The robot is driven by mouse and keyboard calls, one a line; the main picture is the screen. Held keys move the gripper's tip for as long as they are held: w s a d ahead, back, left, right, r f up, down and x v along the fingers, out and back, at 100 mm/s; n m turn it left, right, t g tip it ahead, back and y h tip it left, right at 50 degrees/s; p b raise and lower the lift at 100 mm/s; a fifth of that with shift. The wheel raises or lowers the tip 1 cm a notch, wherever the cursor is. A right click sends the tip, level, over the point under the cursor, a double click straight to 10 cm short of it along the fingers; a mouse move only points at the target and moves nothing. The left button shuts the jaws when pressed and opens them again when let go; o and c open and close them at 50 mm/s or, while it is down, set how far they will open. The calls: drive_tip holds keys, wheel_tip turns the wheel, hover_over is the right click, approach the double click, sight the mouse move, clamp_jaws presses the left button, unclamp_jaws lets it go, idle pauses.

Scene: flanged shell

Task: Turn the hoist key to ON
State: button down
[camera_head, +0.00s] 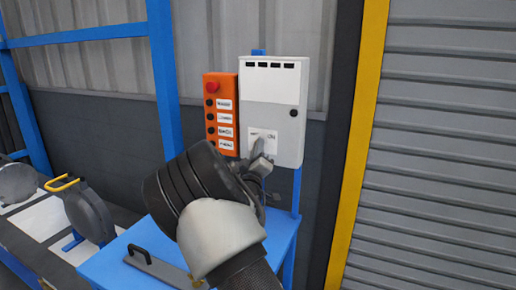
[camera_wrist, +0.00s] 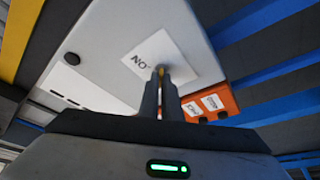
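A white-grey control box (camera_head: 275,88) hangs on a blue post. Its lower front carries a white label (camera_head: 269,134), partly covered by my gripper. In the wrist view the label (camera_wrist: 190,55) appears upside down and its "ON" is readable; the other end of its text is hidden. My gripper (camera_head: 261,146) is up at the box's lower front. In the wrist view its two fingers (camera_wrist: 161,75) are close together at the label, with the small yellowish hoist key (camera_wrist: 160,70) between their tips. Most of the key is hidden, so its exact angle cannot be told.
An orange button panel (camera_head: 220,112) with a red button sits left of the box. A blue table (camera_head: 150,235) with a grey handled plate (camera_head: 160,267) stands below. A yellow-edged frame (camera_head: 358,140) and a grey shutter (camera_head: 440,150) are at right.

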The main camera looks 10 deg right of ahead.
drive_tip(key=shift+f+m+b, duration=0.2)
drive_tip(key=shift+m+b, duration=0.1)
drive_tip(key=shift+b, duration=0.3)
drive_tip(key=shift+w+a+r+m+g+h+b, duration=0.1)
drive_tip(key=shift+m+g+h+b, duration=1.45)
drive_tip(key=shift+m, duration=2.55)
drive_tip(key=shift+w+a+r+m+g+h+b, duration=0.1)
drive_tip(key=shift+m+g+h+b, duration=0.55)
drive_tip(key=shift+m+h+b, duration=2.05)
drive_tip(key=shift+a+m+g+h+b, duration=0.1)
drive_tip(key=shift+m+g+h+b, duration=0.85)
drive_tip(key=shift+m+b, duration=3.15)
drive_tip(key=m+p, duration=0.3)
drive_tip(key=c, duration=2)
unclamp_jaws()
